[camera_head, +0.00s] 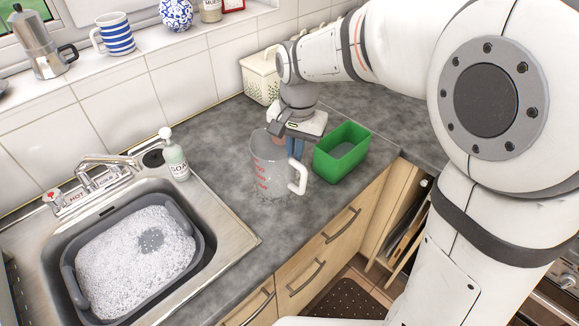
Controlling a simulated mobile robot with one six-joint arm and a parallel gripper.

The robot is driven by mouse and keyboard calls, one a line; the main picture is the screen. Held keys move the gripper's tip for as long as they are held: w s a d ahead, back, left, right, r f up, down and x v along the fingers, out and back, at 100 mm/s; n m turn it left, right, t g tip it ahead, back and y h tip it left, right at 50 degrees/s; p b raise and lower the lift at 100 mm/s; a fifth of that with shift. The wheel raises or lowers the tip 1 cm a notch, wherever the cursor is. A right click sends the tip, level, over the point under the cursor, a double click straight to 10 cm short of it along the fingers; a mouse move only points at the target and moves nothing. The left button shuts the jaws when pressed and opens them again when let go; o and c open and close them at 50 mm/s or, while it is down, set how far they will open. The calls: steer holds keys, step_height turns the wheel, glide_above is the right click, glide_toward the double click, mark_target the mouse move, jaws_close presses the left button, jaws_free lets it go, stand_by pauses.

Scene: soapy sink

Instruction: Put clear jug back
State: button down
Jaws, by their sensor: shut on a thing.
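The clear jug (268,170) stands upright on or just above the grey counter, right of the sink; I cannot tell whether its base touches. It has red markings on its side and a white handle (298,178) on its right. My gripper (293,140) points down at the jug's far right rim, behind the handle. It is shut on the jug, though the fingertips are partly hidden by the jug and the wrist.
A green tub (341,152) stands close on the right. A soap bottle (174,155) is by the sink (236,243), which holds a grey basin (203,262) of suds. A cream canister (258,79) stands behind my wrist. Counter between sink and jug is clear.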

mark_target(294, 177)
steer(key=shift+f, duration=2.55)
steer(key=shift+f, duration=0.15)
steer(key=c, duration=1.6)
jaws_free()
step_height(294, 177, up, 12)
steer(key=s+d+f+n+t, duration=0.1)
steer(key=s+d, duration=0.4)
steer(key=d, duration=0.1)
steer(key=s+d+f+n+t, duration=0.1)
steer(key=s+d+f, duration=0.1)
steer(key=s+d, duration=0.3)
steer(key=s+d+f+n, duration=0.1)
steer(key=s+d, duration=0.4)
steer(key=d, duration=0.1)
steer(key=shift+d+f+t, duration=0.3)
steer(key=shift+d+t, duration=0.05)
steer(key=shift+t, duration=0.05)
